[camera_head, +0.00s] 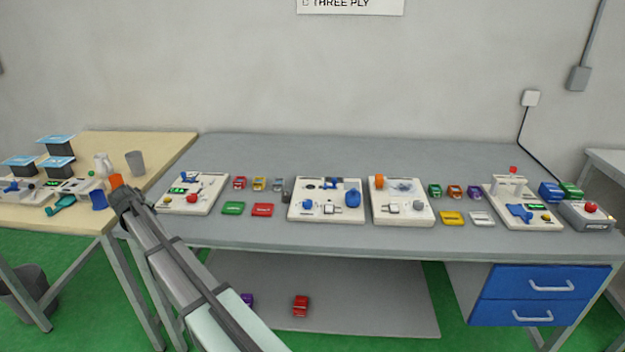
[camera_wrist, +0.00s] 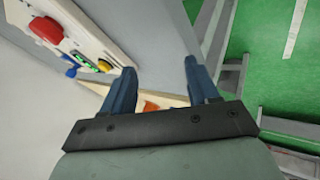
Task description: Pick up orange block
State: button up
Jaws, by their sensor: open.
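My gripper (camera_wrist: 160,68) is open in the wrist view, with two dark blue fingers apart and nothing seen between their tips. In the head view the end of my arm is at the left, near the gap between the wooden and grey tables. An orange piece (camera_head: 116,182) shows right beside it. An orange patch also shows in the wrist view (camera_wrist: 151,106), low between the fingers and partly hidden by the gripper body. Its full shape and any contact cannot be told. A small orange-brown block (camera_head: 454,191) lies far right on the grey table.
The grey table (camera_head: 300,150) holds several white stations. The nearest station (camera_head: 193,194), with a red knob, shows at left in the wrist view. Red, green and yellow blocks lie beside it. The wooden table (camera_head: 150,140) carries a grey cup (camera_head: 135,163). The grey table's back strip is clear.

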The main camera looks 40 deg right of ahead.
jog(key=d+r+m, duration=0.1)
jog(key=d, duration=0.5)
jog(key=s+d+r+m, duration=0.1)
jog(key=d, duration=0.6)
jog(key=s+d+r+m+g, duration=0.1)
jog(key=d, duration=0.5)
jog(key=shift+d+m+h, duration=0.3)
jog(key=shift+d, duration=0.1)
jog(key=s+d+r+m+g, duration=0.15)
jog(key=s+d, duration=0.25)
jog(key=d, duration=0.6)
jog(key=s+d+r+m, duration=0.2)
jog(key=s+d, duration=0.1)
jog(key=d, duration=0.8)
jog(key=m+g, duration=0.1)
jog(key=m, duration=0.7)
send_near(380, 176)
jog(key=x, duration=1)
jog(key=shift+a+f, duration=0.1)
jog(key=shift+f, duration=0.2)
jog(key=c, duration=1)
jog(key=shift+c, duration=0.2)
